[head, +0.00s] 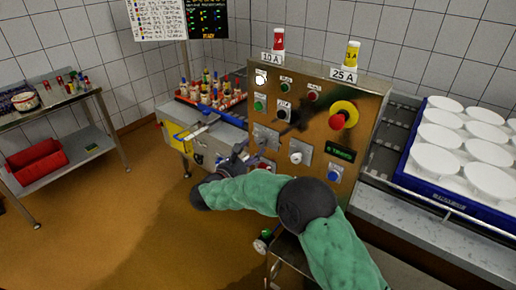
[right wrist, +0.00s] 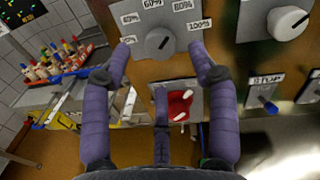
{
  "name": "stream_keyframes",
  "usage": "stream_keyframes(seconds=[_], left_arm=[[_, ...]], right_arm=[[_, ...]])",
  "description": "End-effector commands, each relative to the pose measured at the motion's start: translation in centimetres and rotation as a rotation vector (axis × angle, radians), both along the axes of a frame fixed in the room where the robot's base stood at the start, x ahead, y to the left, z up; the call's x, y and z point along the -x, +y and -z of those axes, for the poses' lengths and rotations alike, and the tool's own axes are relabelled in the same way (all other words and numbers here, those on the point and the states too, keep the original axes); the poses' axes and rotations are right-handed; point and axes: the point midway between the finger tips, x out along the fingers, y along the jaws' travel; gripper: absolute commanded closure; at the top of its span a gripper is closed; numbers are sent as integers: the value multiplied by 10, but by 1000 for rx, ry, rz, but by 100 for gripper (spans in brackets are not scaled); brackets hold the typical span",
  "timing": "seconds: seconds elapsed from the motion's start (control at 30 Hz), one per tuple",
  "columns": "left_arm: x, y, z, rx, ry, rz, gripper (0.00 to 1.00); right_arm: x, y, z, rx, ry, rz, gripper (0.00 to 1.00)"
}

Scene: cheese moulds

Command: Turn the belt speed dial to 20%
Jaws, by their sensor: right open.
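The belt speed dial (right wrist: 160,42) is a grey round knob on a metal plate, with percent labels around it from 20% at lower left to 100% at right. I cannot clearly tell which label it points at. In the head view its plate (head: 266,136) is on the brown control panel (head: 350,100), partly behind my gripper. My right gripper (right wrist: 160,48) is open, its purple fingers spread to either side just below the dial; I cannot tell if they touch it. It also shows in the head view (head: 246,153). My left gripper is not in view.
A white knob (right wrist: 288,20) is right of the dial, and a red knob (right wrist: 180,104) lies below it. A red emergency button (head: 338,121) is higher on the panel. A blue tray (head: 440,197) of white moulds stands at right. A rack of coloured bottles (head: 212,98) is at left.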

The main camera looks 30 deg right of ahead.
Motion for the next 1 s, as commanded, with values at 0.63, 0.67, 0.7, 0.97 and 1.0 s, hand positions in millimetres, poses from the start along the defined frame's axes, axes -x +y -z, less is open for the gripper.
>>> stream_keyframes(seconds=[0.63,0.67,0.7,0.97,1.0], left_arm=[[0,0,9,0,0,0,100],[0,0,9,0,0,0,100],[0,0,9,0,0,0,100],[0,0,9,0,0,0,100],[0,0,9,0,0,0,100]], right_arm=[[-21,-40,0,0,2,-2,40],[-21,-40,0,0,2,-2,40],[-21,-40,0,0,2,-2,43],[-21,-40,0,0,2,-2,96],[-21,-40,0,0,2,-2,96]])
